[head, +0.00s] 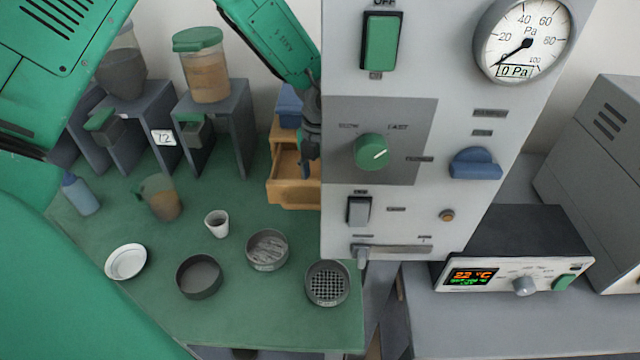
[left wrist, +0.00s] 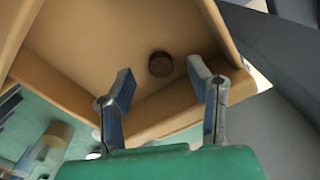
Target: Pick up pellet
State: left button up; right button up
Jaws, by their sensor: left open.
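The pellet (left wrist: 160,64), a small dark brown disc, lies on the floor of an open wooden drawer (left wrist: 100,38). My left gripper (left wrist: 162,82) is open, with its two fingers at the drawer and the pellet showing beyond and between the tips. The pellet is not touched. In the head view my left gripper (head: 309,166) points down over the open drawer (head: 292,190), partly hidden by the tall control panel. The pellet does not show there. My right gripper is not in view.
The grey control panel (head: 400,230) stands right beside the drawer. On the green table are a white dish (head: 126,261), a cup (head: 217,224), a dark round pan (head: 199,278) and sieves (head: 327,284). Hoppers (head: 207,70) stand at the back left. A furnace controller (head: 515,265) stands at right.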

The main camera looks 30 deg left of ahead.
pick_arm(q)
jog(key=shift+w+f, duration=0.1)
jog(key=shift+f, duration=0.85)
jog(key=c, duration=0.8)
jog(key=shift+o, duration=0.2)
jog(key=shift+r, duration=0.1)
